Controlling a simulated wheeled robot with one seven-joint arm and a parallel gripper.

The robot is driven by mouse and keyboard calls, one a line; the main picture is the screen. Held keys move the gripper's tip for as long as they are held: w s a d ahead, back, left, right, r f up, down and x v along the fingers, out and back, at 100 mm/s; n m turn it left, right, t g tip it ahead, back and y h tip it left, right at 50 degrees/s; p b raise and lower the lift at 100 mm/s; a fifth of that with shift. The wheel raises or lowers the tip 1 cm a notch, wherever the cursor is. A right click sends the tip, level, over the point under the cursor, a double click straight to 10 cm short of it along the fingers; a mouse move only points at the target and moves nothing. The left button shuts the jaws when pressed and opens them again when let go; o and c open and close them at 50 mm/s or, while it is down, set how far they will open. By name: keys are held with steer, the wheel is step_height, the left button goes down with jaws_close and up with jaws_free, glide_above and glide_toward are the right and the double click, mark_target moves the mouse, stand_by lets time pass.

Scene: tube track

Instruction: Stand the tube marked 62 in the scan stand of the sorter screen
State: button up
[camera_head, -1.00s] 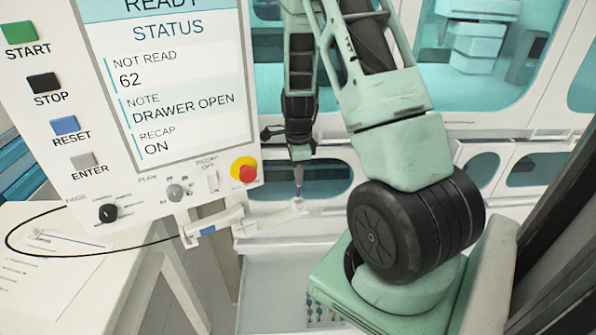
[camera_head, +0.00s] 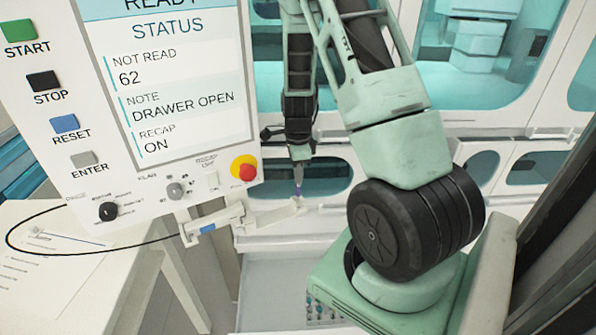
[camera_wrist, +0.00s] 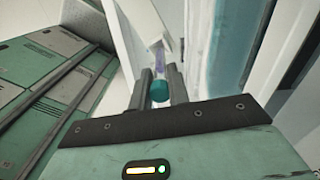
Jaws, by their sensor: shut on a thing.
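My gripper (camera_head: 299,167) points down just right of the sorter screen (camera_head: 168,80). It is shut on a slim upright tube with a purple band (camera_head: 298,182). In the wrist view, the tube's teal cap (camera_wrist: 159,91) sits between the two dark fingers of my gripper (camera_wrist: 160,84). The scan stand (camera_head: 262,217) is the white bracket reaching right from under the screen. The tube's lower end is at the bracket's outer end; I cannot tell whether it is inside or just above. The tube's number is not readable. The screen reads "NOT READ 62".
The screen panel carries START, STOP, RESET and ENTER buttons, knobs and a red stop button (camera_head: 244,168). The screen notes "DRAWER OPEN"; a pale drawer (camera_head: 268,290) with several small tubes lies below. A white table (camera_head: 110,285) with a paper is at left. Glazed cabinets stand behind.

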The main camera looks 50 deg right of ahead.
steer(key=shift+f, duration=0.3)
stand_by(0.4)
steer(key=shift+f+b, duration=0.35)
steer(key=shift+b, duration=0.05)
steer(key=shift+f+b, duration=0.3)
steer(key=shift+f, duration=0.15)
steer(key=shift+f, duration=0.35)
steer(key=o, duration=0.8)
steer(key=shift+r, duration=0.1)
